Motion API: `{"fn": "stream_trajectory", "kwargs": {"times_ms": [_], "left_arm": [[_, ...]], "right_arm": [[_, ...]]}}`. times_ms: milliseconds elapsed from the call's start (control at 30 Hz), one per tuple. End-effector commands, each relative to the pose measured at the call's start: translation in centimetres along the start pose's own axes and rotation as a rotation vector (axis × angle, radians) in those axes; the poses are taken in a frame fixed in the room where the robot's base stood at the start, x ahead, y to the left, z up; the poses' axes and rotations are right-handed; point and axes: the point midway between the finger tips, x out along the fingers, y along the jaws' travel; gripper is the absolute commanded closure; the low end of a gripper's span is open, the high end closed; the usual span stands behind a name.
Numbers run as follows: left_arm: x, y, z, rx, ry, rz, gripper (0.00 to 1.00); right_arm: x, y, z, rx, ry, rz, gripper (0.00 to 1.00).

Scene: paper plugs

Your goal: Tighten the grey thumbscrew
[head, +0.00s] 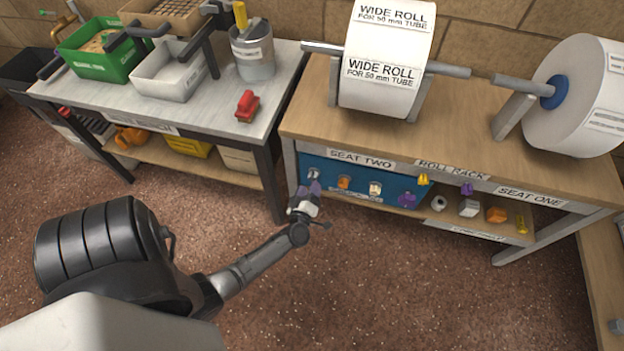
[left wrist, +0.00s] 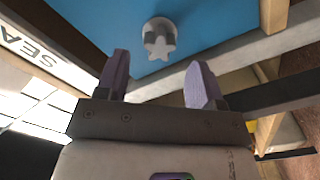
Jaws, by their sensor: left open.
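The grey thumbscrew (left wrist: 158,40) is star-shaped and sits on a round pale collar on the blue panel (left wrist: 95,18). In the head view the grey thumbscrew (head: 313,173) is at the panel's left end, just beyond my left gripper. My left gripper (head: 309,188) is open, with its purple fingers pointing at the panel. In the left wrist view the left gripper (left wrist: 162,78) has the thumbscrew ahead of the gap between its fingertips, apart from them. My right gripper is in neither view.
On the blue panel (head: 391,187), an orange knob (head: 344,182) and a white one (head: 375,188) lie to the right. A low shelf (head: 453,215) holds several small coloured parts. Big paper rolls (head: 387,70) stand above. A grey table (head: 205,108) stands to the left. The floor in front is clear.

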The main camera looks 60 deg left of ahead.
Motion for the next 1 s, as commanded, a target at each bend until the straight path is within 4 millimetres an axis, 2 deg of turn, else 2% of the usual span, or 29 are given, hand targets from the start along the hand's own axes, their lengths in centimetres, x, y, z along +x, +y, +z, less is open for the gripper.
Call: {"fn": "stream_trajectory", "kwargs": {"times_ms": [267, 1000], "left_arm": [[0.6, 0.0, 0.0, 0.001, 0.001, 0.001, 0.38], [3.9, 0.0, 0.0, 0.002, 0.001, 0.001, 0.38]], "right_arm": [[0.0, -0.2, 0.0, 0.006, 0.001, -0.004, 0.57], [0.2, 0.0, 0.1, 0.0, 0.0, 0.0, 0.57]]}}
